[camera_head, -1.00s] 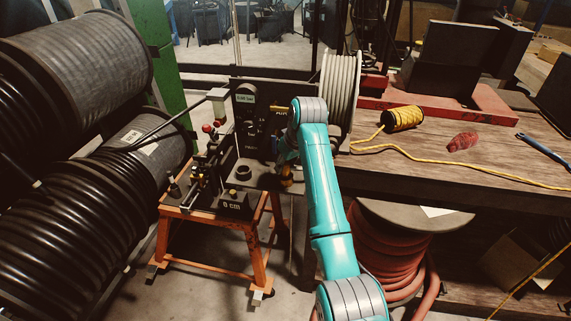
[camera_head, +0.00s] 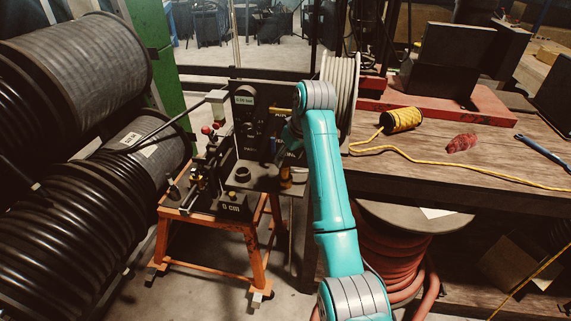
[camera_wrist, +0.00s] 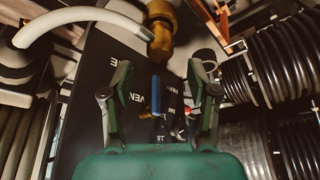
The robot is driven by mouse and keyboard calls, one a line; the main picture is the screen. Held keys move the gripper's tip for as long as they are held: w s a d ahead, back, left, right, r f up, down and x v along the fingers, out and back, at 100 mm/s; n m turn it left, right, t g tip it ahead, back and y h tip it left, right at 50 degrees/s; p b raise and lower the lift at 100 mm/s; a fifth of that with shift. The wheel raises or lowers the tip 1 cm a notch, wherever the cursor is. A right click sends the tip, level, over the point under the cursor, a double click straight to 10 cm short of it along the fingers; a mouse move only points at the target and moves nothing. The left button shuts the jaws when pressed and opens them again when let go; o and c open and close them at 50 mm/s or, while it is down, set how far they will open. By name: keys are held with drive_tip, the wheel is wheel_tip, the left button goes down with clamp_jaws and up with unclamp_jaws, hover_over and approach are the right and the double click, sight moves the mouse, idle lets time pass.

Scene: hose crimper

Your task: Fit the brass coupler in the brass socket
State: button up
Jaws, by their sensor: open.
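My gripper (camera_wrist: 160,78) is open in the wrist view, with its two green fingers apart and nothing held between them. A brass fitting (camera_wrist: 160,30) lies just beyond the fingertips, at the top of that view. A pale hose (camera_wrist: 75,17) curves in from the left and reaches it. I cannot tell coupler from socket in this fitting, or whether two parts are joined there. In the head view a small brass piece (camera_head: 286,178) shows below my gripper, beside the crimper bench. My arm hides much of the gripper and the area behind it there.
The crimper (camera_head: 240,172) stands on an orange-legged stand (camera_head: 257,262). A pale hose reel (camera_head: 340,88) is close behind my arm. The wooden bench (camera_head: 440,180) on the right carries a yellow rope spool (camera_head: 401,119). Large black hose reels (camera_head: 75,225) fill the left.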

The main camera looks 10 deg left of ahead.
drive_tip(key=v, duration=0.6)
drive_tip(key=shift+r, duration=0.25)
drive_tip(key=shift+s+d, duration=0.1)
drive_tip(key=shift+d, duration=0.05)
